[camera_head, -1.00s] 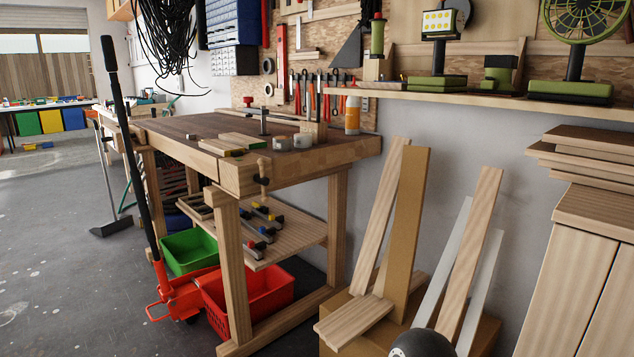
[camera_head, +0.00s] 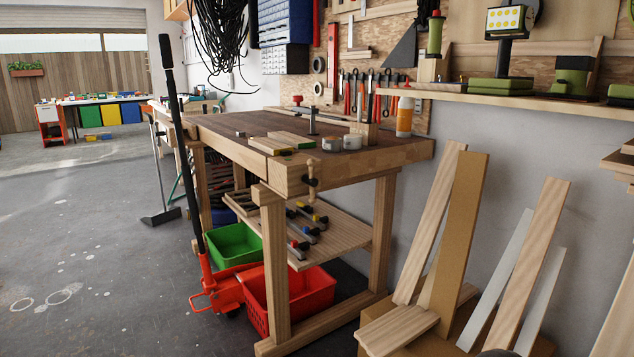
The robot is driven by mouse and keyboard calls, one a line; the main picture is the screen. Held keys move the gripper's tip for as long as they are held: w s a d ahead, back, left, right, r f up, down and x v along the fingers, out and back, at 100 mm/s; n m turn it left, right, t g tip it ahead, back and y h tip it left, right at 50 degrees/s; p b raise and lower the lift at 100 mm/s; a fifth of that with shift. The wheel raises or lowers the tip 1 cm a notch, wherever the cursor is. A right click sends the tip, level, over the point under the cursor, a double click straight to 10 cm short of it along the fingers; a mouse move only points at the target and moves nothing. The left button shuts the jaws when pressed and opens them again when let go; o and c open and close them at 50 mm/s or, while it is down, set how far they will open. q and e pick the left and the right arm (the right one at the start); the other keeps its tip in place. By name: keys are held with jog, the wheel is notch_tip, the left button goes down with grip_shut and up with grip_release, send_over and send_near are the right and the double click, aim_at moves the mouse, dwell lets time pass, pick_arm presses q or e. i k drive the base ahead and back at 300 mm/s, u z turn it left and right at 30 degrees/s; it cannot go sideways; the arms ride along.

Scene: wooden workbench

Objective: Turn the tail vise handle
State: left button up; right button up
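The wooden workbench (camera_head: 345,163) stands in the middle of the head view, with its near end facing me. The tail vise (camera_head: 285,178) is the wooden block at the bench's near corner. Its handle (camera_head: 310,183) is a small wooden bar on the vise's end face and looks roughly upright. Neither of my grippers shows in the view, and nothing is touching the handle.
Green (camera_head: 233,246) and red (camera_head: 312,293) crates sit underneath. Boards (camera_head: 460,230) lean on the wall at right. The floor (camera_head: 90,270) at left is mostly clear.

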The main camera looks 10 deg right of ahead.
aim_at(310, 180)
jog(key=i, duration=0.9)
jog(key=u, duration=0.05)
